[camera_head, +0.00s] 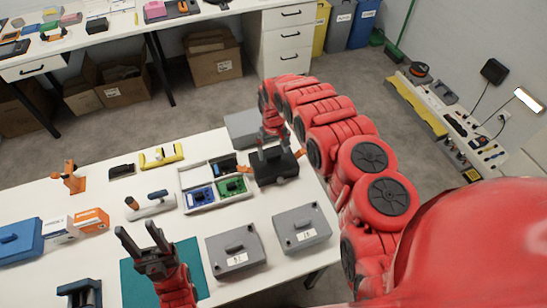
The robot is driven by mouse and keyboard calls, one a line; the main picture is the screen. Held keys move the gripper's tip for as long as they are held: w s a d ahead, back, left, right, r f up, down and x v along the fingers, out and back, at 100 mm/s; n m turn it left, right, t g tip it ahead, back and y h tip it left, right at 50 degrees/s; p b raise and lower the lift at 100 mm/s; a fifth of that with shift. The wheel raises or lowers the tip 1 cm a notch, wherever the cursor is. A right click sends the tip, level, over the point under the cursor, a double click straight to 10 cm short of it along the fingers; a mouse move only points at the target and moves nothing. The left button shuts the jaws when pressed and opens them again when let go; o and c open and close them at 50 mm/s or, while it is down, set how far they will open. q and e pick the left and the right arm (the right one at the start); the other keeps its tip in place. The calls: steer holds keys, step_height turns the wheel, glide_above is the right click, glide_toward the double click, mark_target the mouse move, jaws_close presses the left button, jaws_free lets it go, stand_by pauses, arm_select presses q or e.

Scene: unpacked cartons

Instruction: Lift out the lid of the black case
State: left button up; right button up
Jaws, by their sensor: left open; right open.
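The black case (264,178) stands on the white table at the back right, its dark lid on top and small orange parts at its sides. My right gripper (272,153) reaches down over the lid from above, jaws open. It hides part of the lid, and I cannot tell whether the fingers touch it. My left gripper (139,236) is open and empty, above the teal mat (134,285) near the front of the table.
Left of the case is a divided tray (183,187) with blue and green boards. Two grey cases (234,262) (301,240) stand in front, and a grey box (239,125) behind. A white table patch lies between the tray and the mat.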

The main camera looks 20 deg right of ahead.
steer(key=shift+f, duration=0.9)
steer(key=c, duration=1.5)
steer(key=shift+r, duration=0.1)
